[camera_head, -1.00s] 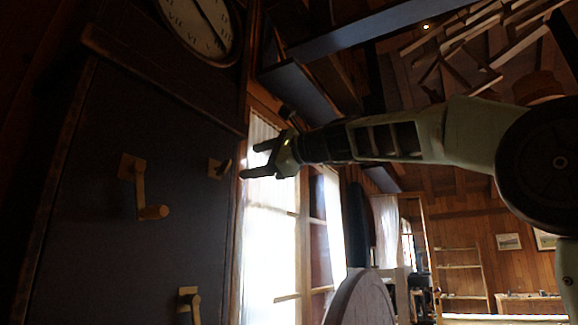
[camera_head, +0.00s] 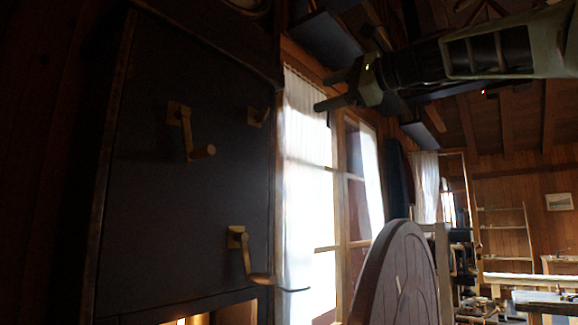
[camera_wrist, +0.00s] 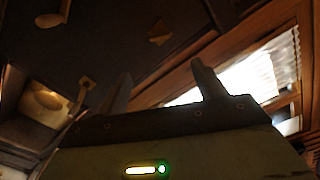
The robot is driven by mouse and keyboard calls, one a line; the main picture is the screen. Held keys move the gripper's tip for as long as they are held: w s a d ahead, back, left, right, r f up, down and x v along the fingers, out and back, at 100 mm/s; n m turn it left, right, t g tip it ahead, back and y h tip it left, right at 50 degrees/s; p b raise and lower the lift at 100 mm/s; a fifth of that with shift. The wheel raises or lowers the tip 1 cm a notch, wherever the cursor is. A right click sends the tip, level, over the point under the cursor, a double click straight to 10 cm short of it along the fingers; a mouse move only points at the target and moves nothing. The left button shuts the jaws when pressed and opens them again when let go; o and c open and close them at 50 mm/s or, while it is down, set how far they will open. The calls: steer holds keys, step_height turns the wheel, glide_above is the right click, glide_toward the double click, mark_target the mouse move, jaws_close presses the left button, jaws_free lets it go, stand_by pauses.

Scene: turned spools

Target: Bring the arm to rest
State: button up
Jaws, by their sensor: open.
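My gripper (camera_head: 332,91) is at the upper middle of the head view, in front of the top of the bright window. My arm reaches it from the upper right. Its two fingers point left toward the dark cabinet and stand apart with nothing between them. In the wrist view my gripper (camera_wrist: 158,88) shows both dark fingers spread, with only the room behind them. The fingers look clear of the cabinet and the window frame, though the exact distance is hard to tell.
The dark cabinet (camera_head: 150,230) with several wooden crank handles, one a lower crank (camera_head: 246,255), fills the left. A curtained window (camera_head: 308,190) stands beside it. Shelves (camera_head: 503,230) are far right.

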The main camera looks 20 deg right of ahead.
steer(key=w+d+f+n+g+h, duration=0.15)
steer(key=w+f, duration=0.25)
steer(key=f, duration=0.9)
steer(key=w+d+f+n+g+h, duration=0.1)
steer(key=w+f+g+h, duration=0.2)
steer(key=f, duration=1)
steer(key=s+f+n+g+h, duration=0.1)
steer(key=s+f+n+g, duration=0.15)
steer(key=f, duration=0.85)
steer(key=s+f+n+g+h, duration=0.15)
steer(key=s+f+n, duration=0.25)
steer(key=f, duration=0.6)
steer(key=s+f+n+g+h, duration=0.1)
steer(key=s+f+n+g, duration=0.2)
steer(key=f, duration=0.8)
steer(key=s+f+n+g+h, duration=0.1)
steer(key=s+f+n, duration=0.4)
steer(key=s+f, duration=0.3)
steer(key=s+a+f+n+g+b, duration=0.1)
steer(key=s+a+f+n+b, duration=0.1)
steer(key=s+a, duration=0.5)
steer(key=s+a+f+n+g+b, duration=0.2)
steer(key=s+a+n+b, duration=0.3)
steer(key=s+a, duration=0.3)
steer(key=shift+a+f+n+y, duration=0.4)
steer(key=shift+a+n, duration=0.3)
steer(key=shift+a, duration=0.55)
